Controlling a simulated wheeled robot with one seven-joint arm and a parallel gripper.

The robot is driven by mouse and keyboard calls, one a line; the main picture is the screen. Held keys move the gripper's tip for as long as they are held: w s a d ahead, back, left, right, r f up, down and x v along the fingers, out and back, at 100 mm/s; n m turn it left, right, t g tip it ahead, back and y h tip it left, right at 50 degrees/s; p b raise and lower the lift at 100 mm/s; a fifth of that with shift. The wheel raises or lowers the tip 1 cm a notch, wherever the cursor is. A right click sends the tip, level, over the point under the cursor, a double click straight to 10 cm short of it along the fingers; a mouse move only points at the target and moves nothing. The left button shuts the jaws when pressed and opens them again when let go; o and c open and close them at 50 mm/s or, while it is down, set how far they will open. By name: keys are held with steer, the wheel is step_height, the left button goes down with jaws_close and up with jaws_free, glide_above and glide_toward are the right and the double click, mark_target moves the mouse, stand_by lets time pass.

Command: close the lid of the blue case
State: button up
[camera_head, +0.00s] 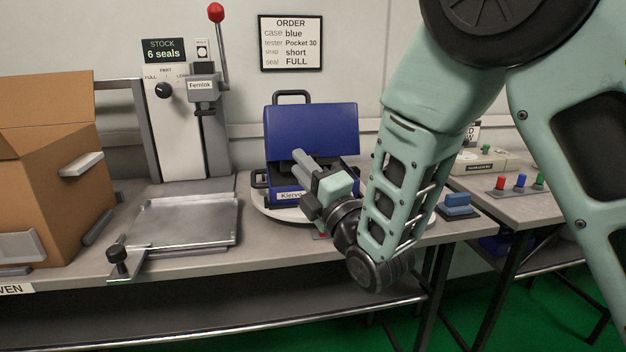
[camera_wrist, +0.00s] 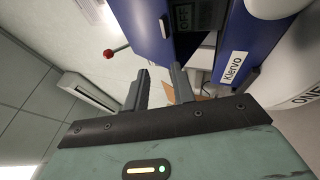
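The blue case (camera_head: 311,128) stands on the workbench with its lid raised and tilted back. Its front carries a "Klervo" label (camera_head: 290,196), which also shows in the wrist view (camera_wrist: 233,66). My gripper (camera_head: 302,160) is in front of the case opening, hiding part of the front and inside. In the wrist view the gripper's fingers (camera_wrist: 161,82) are apart with nothing between them. The blue case (camera_wrist: 262,35) fills the upper right there, with a dark thing inside partly visible. I cannot tell whether a finger touches the case.
The case rests on a round white plate (camera_head: 262,207). A press with a red-knobbed lever (camera_head: 216,13) and a metal tray (camera_head: 185,220) stand to the left, beside a cardboard box (camera_head: 65,150). A blue block (camera_head: 457,203) and coloured buttons (camera_head: 521,181) lie to the right.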

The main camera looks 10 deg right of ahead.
steer(key=v, duration=0.3)
steer(key=shift+s+d+f, duration=0.1)
steer(key=shift+s+d, duration=0.05)
steer(key=shift+s, duration=0.2)
